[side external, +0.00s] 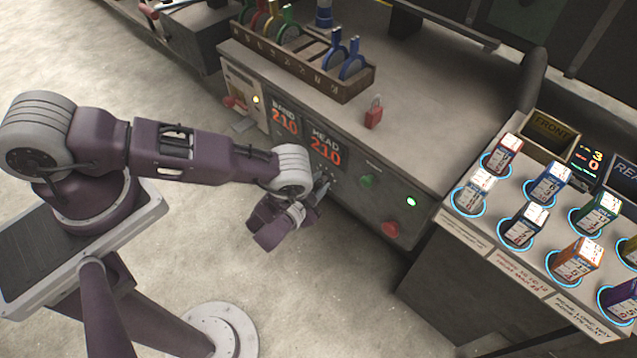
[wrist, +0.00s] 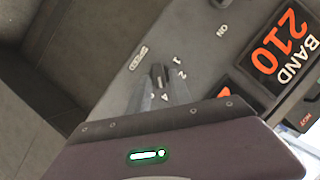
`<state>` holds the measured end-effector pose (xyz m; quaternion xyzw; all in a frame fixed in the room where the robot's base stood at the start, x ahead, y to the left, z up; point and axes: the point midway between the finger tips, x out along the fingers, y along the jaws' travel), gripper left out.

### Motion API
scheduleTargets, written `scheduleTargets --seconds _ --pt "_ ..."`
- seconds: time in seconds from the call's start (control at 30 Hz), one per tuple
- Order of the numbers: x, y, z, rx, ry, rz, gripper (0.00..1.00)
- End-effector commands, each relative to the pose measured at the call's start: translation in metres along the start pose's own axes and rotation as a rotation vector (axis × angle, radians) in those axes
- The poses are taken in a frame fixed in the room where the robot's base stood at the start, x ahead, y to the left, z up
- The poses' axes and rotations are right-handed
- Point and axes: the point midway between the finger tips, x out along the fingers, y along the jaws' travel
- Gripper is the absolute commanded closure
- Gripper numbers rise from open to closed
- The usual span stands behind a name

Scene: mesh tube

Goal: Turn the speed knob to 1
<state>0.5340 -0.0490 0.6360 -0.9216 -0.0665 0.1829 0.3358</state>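The speed knob (wrist: 160,76) is a small dark knob on the grey machine panel in the wrist view. Numerals stand around it, with 1 and 2 on its right side and 4 below it. Which numeral it points at is not clear. My gripper (wrist: 161,84) reaches up to the knob, with one finger on each side of it. The fingers are apart, with the knob between their tips; whether they press on it is not clear. In the side external view my gripper (side external: 323,188) is at the machine's front panel and hides the knob.
Red displays on the panel read BAND 210 (side external: 285,121) and HEAD 210 (side external: 325,150). A green button (side external: 367,181) and a red button (side external: 390,229) are right of my gripper. A rack of coloured handles (side external: 300,60) stands on top. A console with several boxes (side external: 548,183) is at right.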

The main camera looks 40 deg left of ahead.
Motion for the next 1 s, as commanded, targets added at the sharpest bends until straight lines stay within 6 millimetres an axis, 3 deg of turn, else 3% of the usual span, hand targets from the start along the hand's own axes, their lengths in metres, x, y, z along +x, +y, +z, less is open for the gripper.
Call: scheduleTargets --seconds 0.03,0.1,0.57,1.0 --pt "0.0 0.0 -0.0001 0.0 0.0 0.0 0.87" --pt "0.0001 -0.0001 -0.0002 -0.001 0.0 0.0 1.0" --pt "0.0004 -0.0016 0.0 -0.056 -0.001 0.021 1.0" --pt "0.0014 -0.0073 0.0014 -0.39 -0.001 0.157 1.0"
